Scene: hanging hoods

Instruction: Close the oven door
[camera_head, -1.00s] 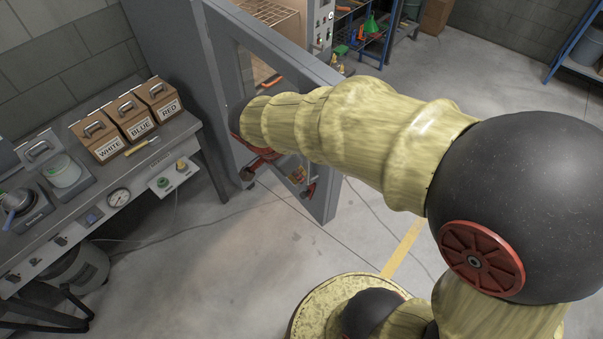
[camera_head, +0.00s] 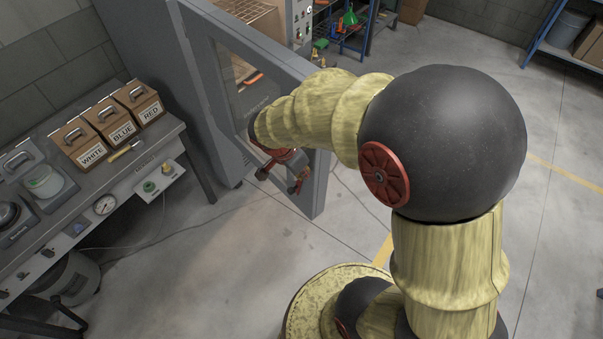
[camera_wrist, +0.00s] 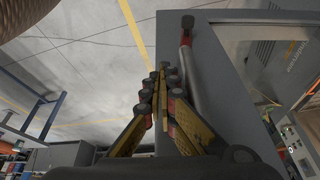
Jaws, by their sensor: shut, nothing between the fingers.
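The oven door (camera_head: 318,185) is a grey framed panel with a window, standing open in the middle of the head view. In the wrist view the door (camera_wrist: 225,75) fills the right of centre, with its bar handle (camera_wrist: 188,65) running along its face. My gripper (camera_wrist: 162,72) is shut and empty, its fingertips just left of the handle; I cannot tell whether they touch it. In the head view my gripper (camera_head: 283,175) is low in front of the door, partly hidden by my wrist.
The oven interior with a rack (camera_head: 250,15) shows behind the door. A bench (camera_head: 150,165) with boxes marked WHITE, BLUE and RED (camera_head: 140,100) stands at the left. A blue shelf (camera_head: 560,45) is at the far right. Open floor (camera_head: 220,240) lies between bench and door.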

